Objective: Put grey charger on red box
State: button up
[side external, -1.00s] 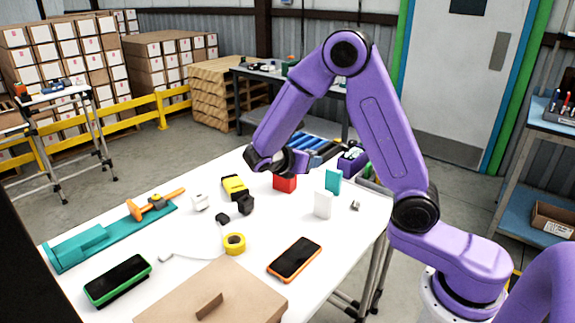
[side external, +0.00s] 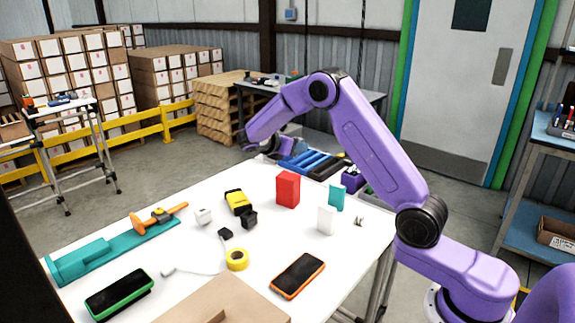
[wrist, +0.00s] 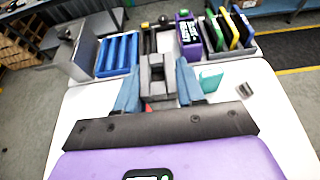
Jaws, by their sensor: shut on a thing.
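The red box (side external: 288,190) stands upright on the white table near its back edge in the side view. Its top is bare. My gripper (wrist: 156,92) is shut on a grey blocky thing (wrist: 156,68) between its blue-grey fingers in the wrist view, which I take to be the grey charger. In the side view my gripper (side external: 258,147) is raised beyond the table's back edge, up and left of the red box. It is small and turned away there, so the held thing cannot be made out. The red box cannot be made out in the wrist view.
A teal box (side external: 337,197) and a white box (side external: 326,220) stand right of the red box. A yellow-black item (side external: 236,202) and a white plug (side external: 203,216) lie to its left. Blue trays (wrist: 118,54) are behind. Phones and yellow tape (side external: 237,260) lie in front.

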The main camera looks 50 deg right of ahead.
jog(key=w+f, duration=0.2)
jog(key=w+d+f, duration=0.1)
jog(key=w+f, duration=0.1)
jog(key=f, duration=0.1)
jog(key=shift+d, duration=0.1)
jog(key=shift+f, duration=1.5)
jog(key=shift+f, duration=0.1)
jog(key=o, duration=1.1)
jog(key=shift+c, duration=0.2)
jog(key=v, duration=1.2)
